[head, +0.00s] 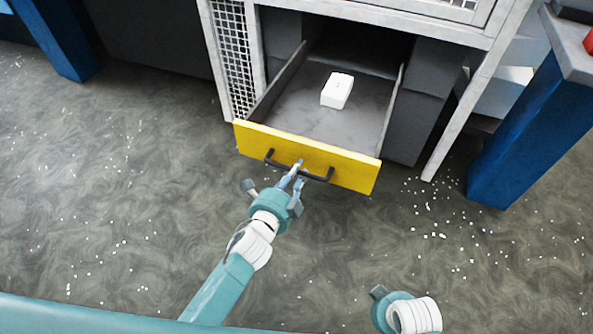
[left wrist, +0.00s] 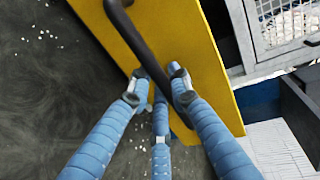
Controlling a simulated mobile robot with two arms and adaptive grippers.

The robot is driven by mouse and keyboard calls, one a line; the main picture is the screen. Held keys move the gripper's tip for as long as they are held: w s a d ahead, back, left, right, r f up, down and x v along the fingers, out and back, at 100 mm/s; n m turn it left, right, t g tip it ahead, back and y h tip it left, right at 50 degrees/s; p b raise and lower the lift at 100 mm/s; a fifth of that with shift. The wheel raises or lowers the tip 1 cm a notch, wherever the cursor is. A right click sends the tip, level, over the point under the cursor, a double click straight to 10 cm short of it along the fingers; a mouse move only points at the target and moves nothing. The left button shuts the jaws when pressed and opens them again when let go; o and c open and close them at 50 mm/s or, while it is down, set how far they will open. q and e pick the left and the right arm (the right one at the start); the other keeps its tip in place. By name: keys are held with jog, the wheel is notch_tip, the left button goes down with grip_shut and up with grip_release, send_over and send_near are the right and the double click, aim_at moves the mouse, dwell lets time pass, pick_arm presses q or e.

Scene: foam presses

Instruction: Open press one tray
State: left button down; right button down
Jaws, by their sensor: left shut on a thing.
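The press tray (head: 312,128) is a grey drawer with a yellow front panel, and it stands pulled out of the press frame. A white block (head: 337,91) lies inside it. The black bar handle (head: 321,179) is on the yellow front. My left gripper (head: 296,172) is shut on this handle, near its middle. In the left wrist view the fingers (left wrist: 160,88) close around the black handle (left wrist: 143,42) in front of the yellow panel (left wrist: 200,60). My right gripper (head: 392,308) is at the bottom right, apart from the tray; its fingers do not show clearly.
The pale press frame (head: 475,100) with mesh panels (head: 232,60) surrounds the tray. A blue post (head: 520,135) stands at right and another (head: 55,40) at upper left. The dark floor (head: 120,170) is clear apart from scattered white bits.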

pick_arm(q)
jog(key=c, duration=1.6)
grip_release()
jog(key=shift+s, duration=0.1)
jog(key=v, duration=1.2)
